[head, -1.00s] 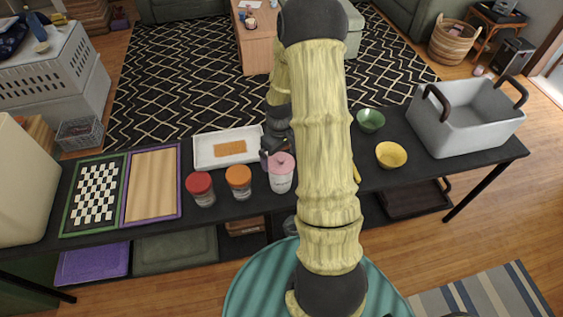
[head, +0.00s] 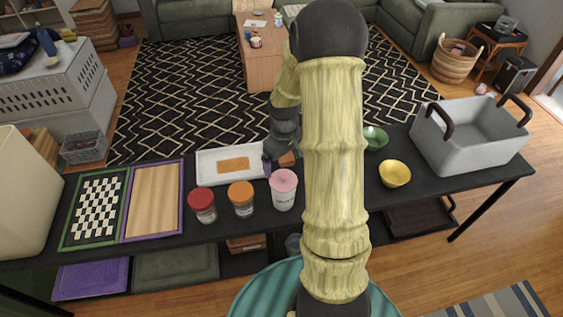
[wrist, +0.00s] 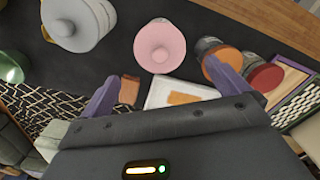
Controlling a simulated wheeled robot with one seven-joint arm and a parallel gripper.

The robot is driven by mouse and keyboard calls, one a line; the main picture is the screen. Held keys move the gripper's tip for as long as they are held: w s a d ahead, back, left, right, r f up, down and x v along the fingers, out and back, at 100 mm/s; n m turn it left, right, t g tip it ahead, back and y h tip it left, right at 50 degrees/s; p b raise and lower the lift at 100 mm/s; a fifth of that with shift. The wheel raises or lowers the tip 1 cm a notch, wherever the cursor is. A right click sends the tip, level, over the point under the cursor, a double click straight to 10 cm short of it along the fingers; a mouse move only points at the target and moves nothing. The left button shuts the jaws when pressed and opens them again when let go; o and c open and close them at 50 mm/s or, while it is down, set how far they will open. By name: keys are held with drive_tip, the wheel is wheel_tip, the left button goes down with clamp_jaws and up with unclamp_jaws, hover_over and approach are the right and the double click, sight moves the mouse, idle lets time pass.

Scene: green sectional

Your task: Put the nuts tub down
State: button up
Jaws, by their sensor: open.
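A white tub with a pink lid (head: 283,190) stands upright on the dark table. I take it as the nuts tub, though its label is too small to read surely. In the wrist view its pink lid (wrist: 160,45) lies beyond and between my fingertips. My gripper (wrist: 165,78) is open, its purple fingers spread, with nothing held between them. In the head view my gripper (head: 276,160) is just behind the tub, partly hidden by my arm.
Red-lidded (head: 202,204) and orange-lidded (head: 241,198) jars stand left of the tub. A white tray (head: 207,167) lies behind. A grey-lidded pot (wrist: 78,20) shows in the wrist view. Yellow (head: 395,173) and green (head: 376,138) bowls and a grey basket (head: 470,155) are at right.

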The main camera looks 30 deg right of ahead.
drive_tip(key=s+a+r+m+t, duration=0.2)
drive_tip(key=s+a+r, duration=0.8)
drive_tip(key=s+a, duration=0.2)
drive_tip(key=shift+s+a+m+t, duration=0.3)
drive_tip(key=shift+a+m, duration=0.1)
drive_tip(key=shift+a, duration=0.3)
